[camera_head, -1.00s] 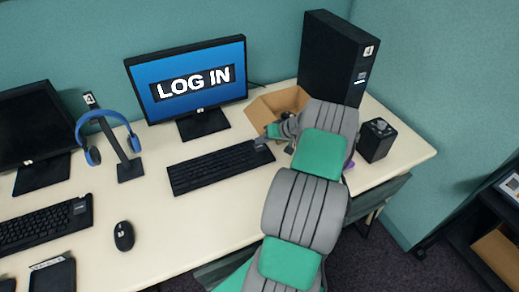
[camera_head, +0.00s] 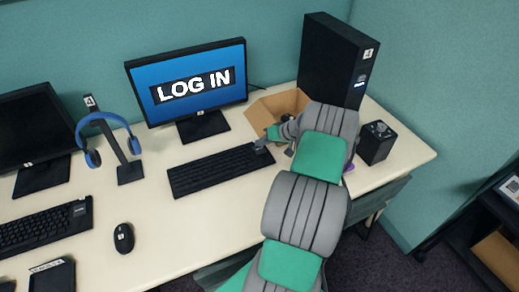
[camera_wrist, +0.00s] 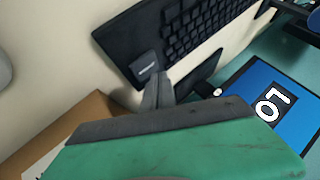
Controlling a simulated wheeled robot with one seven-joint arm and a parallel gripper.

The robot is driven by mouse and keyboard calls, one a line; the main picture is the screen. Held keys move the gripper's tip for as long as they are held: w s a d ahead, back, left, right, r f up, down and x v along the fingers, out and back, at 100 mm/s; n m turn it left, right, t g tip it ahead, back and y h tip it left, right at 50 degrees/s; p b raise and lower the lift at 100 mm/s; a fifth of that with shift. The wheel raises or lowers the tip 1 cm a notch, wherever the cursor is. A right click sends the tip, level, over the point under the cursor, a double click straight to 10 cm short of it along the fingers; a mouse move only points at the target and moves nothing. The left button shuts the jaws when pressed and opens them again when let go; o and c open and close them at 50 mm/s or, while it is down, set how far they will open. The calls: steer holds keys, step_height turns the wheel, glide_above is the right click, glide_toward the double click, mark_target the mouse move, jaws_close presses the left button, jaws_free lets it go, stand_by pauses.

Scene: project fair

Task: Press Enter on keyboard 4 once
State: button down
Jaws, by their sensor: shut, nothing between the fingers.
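A black keyboard (camera_head: 215,170) lies on the desk in front of a monitor (camera_head: 188,85) showing "LOG IN". A grey label sits at its right end; I cannot read a number on it. The keyboard also shows in the wrist view (camera_wrist: 185,32), with the label (camera_wrist: 146,68) near my fingertips. My gripper (camera_head: 268,143) is shut and empty at the keyboard's right end. In the wrist view its fingertips (camera_wrist: 157,88) are close beside the label. I cannot tell whether they touch the keys, and the Enter key is not clearly visible.
An open cardboard box (camera_head: 268,106) stands right behind my gripper. A black computer tower (camera_head: 330,62) and a small black box (camera_head: 376,143) stand to the right. A mouse (camera_head: 123,237), a headphone stand (camera_head: 128,168) and a second keyboard (camera_head: 45,226) are to the left.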

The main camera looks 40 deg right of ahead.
mark_target(261, 150)
steer(key=shift+f, duration=0.1)
stand_by(0.7)
steer(key=shift+f+b, duration=0.35)
steer(key=shift+b, duration=0.1)
steer(key=shift+f+b, duration=0.35)
steer(key=shift+f, duration=0.05)
stand_by(0.4)
steer(key=shift+r+p, duration=0.4)
steer(key=shift+r, duration=0.45)
steer(key=shift+r+p, duration=1.5)
steer(key=shift+r, duration=1.05)
